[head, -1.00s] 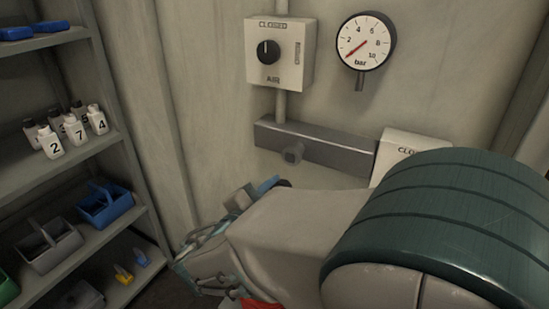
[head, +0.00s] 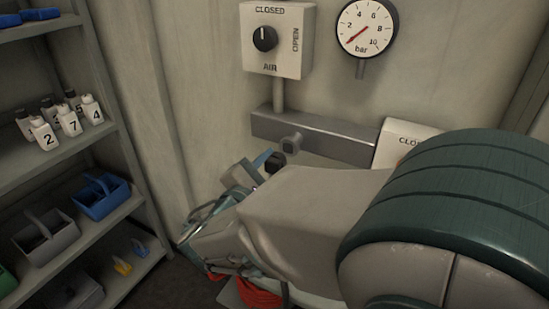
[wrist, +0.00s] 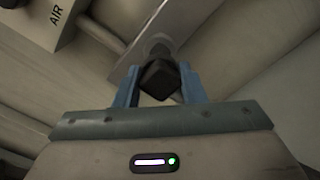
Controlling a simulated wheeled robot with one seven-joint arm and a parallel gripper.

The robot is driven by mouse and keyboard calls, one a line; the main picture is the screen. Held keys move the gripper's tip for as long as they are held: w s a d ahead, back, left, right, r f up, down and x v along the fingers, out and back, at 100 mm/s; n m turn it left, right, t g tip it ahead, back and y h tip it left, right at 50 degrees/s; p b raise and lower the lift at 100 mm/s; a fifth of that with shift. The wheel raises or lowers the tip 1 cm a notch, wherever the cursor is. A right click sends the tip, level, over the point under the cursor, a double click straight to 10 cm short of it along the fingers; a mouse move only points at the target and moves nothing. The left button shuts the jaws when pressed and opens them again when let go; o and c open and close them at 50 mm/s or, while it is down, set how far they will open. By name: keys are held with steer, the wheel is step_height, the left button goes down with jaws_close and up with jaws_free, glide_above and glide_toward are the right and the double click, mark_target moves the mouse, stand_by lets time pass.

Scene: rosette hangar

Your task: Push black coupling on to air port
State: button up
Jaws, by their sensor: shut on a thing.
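The black coupling (wrist: 160,80) sits between the two blue fingers of my gripper (wrist: 160,92) in the wrist view. In the head view the coupling (head: 275,162) is a small dark end beside the blue fingertip of my gripper (head: 264,160). The air port (head: 291,143) is a short grey stub on the front of the grey wall rail. The coupling is just below and left of it in the head view. In the wrist view the port (wrist: 159,47) shows dimly behind the coupling. I cannot tell whether they touch.
The air box (head: 277,39) above the rail has its knob pointing to CLOSED. The gauge (head: 366,27) hangs to its right. A second box (head: 400,143) stands at the rail's right. Red hose (head: 260,296) shows below my arm. A shelf (head: 118,215) with bottles and baskets fills the left.

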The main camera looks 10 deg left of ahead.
mark_target(280, 157)
steer(key=shift+x, duration=1.4)
steer(key=shift+w+d+b, duration=0.2)
steer(key=shift+w+b, duration=0.3)
stand_by(1.5)
steer(key=o, duration=1)
steer(key=b+v, duration=0.1)
steer(key=v, duration=1.2)
steer(key=shift+s+a, duration=0.2)
steer(key=shift+s, duration=0.15)
